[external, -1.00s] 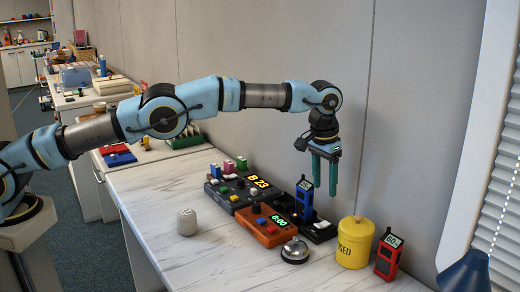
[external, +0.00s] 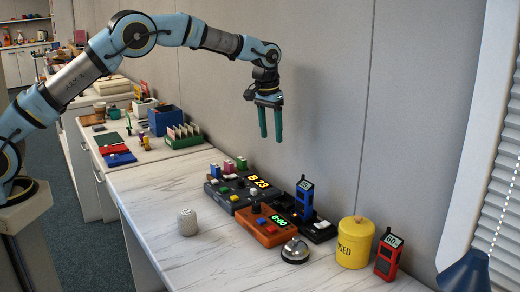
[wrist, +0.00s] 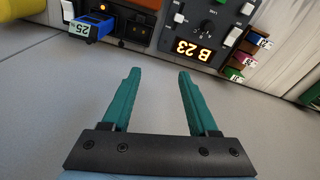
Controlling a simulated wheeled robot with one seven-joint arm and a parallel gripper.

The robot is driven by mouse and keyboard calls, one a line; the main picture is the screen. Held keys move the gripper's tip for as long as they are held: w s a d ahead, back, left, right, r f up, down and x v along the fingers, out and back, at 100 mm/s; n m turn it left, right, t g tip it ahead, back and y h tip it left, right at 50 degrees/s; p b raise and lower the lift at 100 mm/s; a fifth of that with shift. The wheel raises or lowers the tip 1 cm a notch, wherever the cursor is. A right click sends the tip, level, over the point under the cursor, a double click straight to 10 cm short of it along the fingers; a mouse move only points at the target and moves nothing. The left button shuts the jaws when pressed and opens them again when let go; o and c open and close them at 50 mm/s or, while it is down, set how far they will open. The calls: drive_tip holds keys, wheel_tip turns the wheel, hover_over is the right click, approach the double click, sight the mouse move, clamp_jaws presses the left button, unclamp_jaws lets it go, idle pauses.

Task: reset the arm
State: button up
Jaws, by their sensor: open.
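My gripper (external: 270,122) hangs from the light blue arm, well above the back of the white counter (external: 175,250) and near the wall. Its two green fingers point down and stand apart, with nothing between them. In the wrist view the open gripper (wrist: 157,75) also shows empty, with bare grey surface between the fingers. The arm is raised and bent at the elbow. No object touches the gripper.
The wall (external: 320,70) is close behind.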

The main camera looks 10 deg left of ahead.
drive_tip(key=w+a+r+n+p, duration=0.1)
drive_tip(key=a+r+p, duration=0.25)
drive_tip(key=a, duration=1.15)
drive_tip(key=w+a+r+n+p, duration=0.1)
drive_tip(key=a+r+n+p, duration=0.3)
drive_tip(key=a, duration=1)
drive_tip(key=s+a+r+p, duration=0.2)
drive_tip(key=s+a+p, duration=0.2)
drive_tip(key=s+a, duration=1.4)
drive_tip(key=a, duration=0.3)
drive_tip(key=shift+s+a+r+t+y, duration=0.15)
drive_tip(key=shift+s+r+t+y, duration=0.1)
drive_tip(key=shift+s+t+y, duration=0.1)
drive_tip(key=shift+c, duration=0.3)
